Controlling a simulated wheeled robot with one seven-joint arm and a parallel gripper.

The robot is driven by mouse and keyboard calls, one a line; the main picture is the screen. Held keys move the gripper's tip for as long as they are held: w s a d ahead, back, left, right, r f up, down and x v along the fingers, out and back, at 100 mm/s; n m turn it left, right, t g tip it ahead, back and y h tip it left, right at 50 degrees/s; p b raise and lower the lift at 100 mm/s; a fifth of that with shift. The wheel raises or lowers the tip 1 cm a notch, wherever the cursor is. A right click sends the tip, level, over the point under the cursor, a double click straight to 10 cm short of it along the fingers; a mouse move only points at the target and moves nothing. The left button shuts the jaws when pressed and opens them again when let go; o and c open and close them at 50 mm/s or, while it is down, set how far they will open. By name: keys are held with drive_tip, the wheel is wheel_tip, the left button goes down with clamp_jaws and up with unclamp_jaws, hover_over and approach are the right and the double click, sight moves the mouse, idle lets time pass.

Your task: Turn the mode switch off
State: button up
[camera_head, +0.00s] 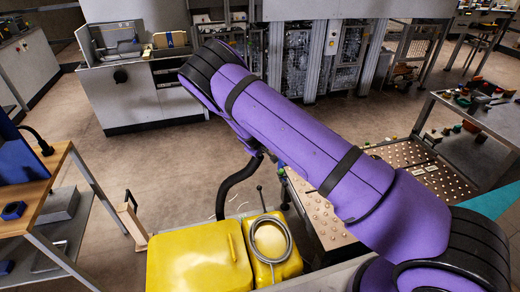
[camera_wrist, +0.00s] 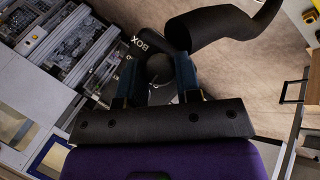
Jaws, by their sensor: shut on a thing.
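My gripper (camera_wrist: 157,68) shows in the wrist view, its two dark blue fingers pointing up the picture. It is shut on a dark rounded thing (camera_wrist: 160,70) between the fingers; I cannot tell for sure what this is. I cannot make out the mode switch in either view. In the head view my purple arm reaches to the upper left, and the gripper itself is hidden.
Yellow containers (camera_head: 198,262) stand close in front, beside a perforated table (camera_head: 322,222) at right. A wooden-topped bench (camera_head: 38,190) is at the left. A grey machine cabinet (camera_head: 150,95) stands at the back left. The brown floor between (camera_head: 150,165) is mostly clear.

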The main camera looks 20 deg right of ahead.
drive_tip(key=o, duration=0.9)
drive_tip(key=shift+v, duration=5.4)
